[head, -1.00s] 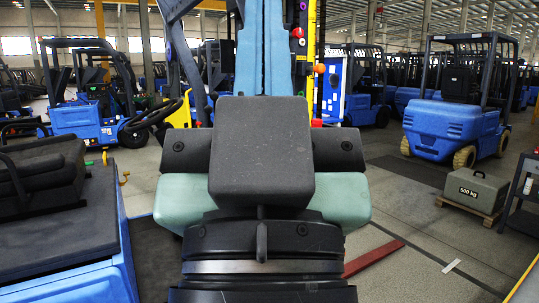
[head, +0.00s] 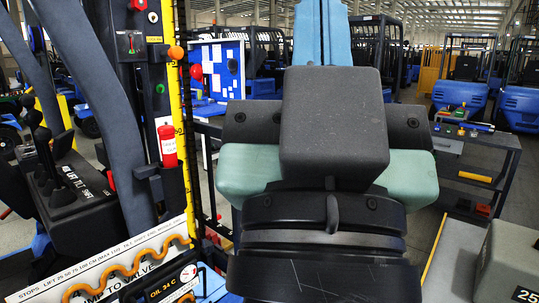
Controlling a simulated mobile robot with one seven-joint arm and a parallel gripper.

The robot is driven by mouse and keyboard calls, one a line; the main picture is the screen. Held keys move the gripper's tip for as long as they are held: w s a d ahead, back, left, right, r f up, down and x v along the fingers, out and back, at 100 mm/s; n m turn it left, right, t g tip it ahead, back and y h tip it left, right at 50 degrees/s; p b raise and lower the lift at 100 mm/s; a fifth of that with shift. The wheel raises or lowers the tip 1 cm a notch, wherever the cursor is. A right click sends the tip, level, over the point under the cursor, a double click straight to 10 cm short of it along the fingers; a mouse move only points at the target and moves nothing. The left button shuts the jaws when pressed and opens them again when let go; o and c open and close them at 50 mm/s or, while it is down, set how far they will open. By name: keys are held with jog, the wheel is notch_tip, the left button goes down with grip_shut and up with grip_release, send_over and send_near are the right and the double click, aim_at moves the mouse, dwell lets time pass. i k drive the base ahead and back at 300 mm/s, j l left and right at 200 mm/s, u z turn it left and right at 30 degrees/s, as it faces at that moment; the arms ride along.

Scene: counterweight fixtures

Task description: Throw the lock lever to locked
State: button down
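My own arm fills the middle of the head view, and my gripper is not in view. I cannot tell which part is the lock lever. Several black-knobbed levers (head: 42,140) stand on a black console labelled LIFT at the left. No locked or unlocked marking is readable.
A red fire extinguisher (head: 167,146) is mounted left of my arm. A yellow scale strip (head: 183,150) runs up the mast. A dark workbench (head: 485,185) with tools stands at the right. A grey weight block (head: 515,255) is at the lower right. Blue forklifts fill the background.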

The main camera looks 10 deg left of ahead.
aim_at(111, 181)
jog(key=i+l+z, duration=0.3)
jog(key=i, duration=0.5)
jog(key=i+j+z, duration=0.1)
jog(key=i+z, duration=0.25)
jog(key=i, duration=0.4)
jog(key=i+u, duration=0.25)
jog(key=u, duration=0.15)
jog(key=i+u, duration=0.2)
jog(key=u, duration=0.25)
jog(key=i+u, duration=0.25)
jog(key=u, duration=0.15)
jog(key=i+l+u, duration=0.2)
jog(key=u, duration=0.2)
jog(key=i+u, duration=0.15)
jog(key=u, duration=0.25)
jog(key=i+l+u, duration=0.1)
jog(key=u, duration=0.35)
jog(key=i+l+u, duration=0.15)
jog(key=u, duration=0.25)
jog(key=i+l+u, duration=0.15)
jog(key=u, duration=0.25)
jog(key=i+l+u, duration=0.45)
jog(key=l+u, duration=0.25)
